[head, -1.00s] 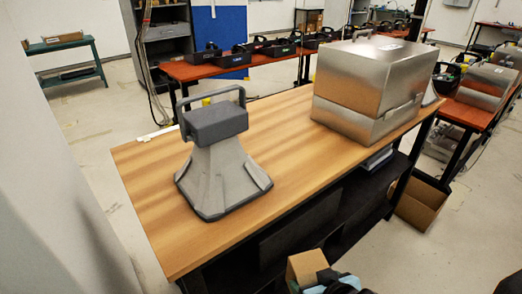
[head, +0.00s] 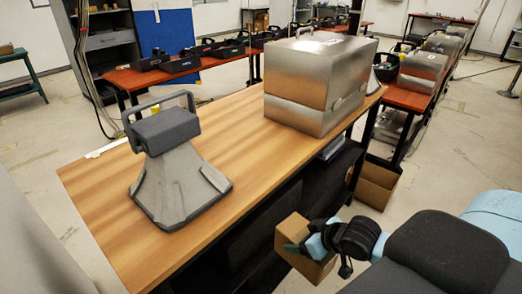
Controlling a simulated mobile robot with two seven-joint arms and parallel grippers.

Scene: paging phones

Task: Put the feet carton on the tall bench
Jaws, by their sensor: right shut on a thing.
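A small brown carton (head: 300,238) is held by my right gripper (head: 308,244) at the lower middle of the head view. The gripper's fingers are closed on it, and the gripper hides part of the carton. The carton is in front of the near long edge of the wood-topped bench (head: 240,155), apart from the top. I cannot read any marking on the carton. My left gripper is not in the view.
A grey device with a handle (head: 178,170) stands on the bench's left part. A large metal box (head: 318,85) stands at its far right end. Bare wood lies between them. An open cardboard box (head: 377,183) is on the floor at right.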

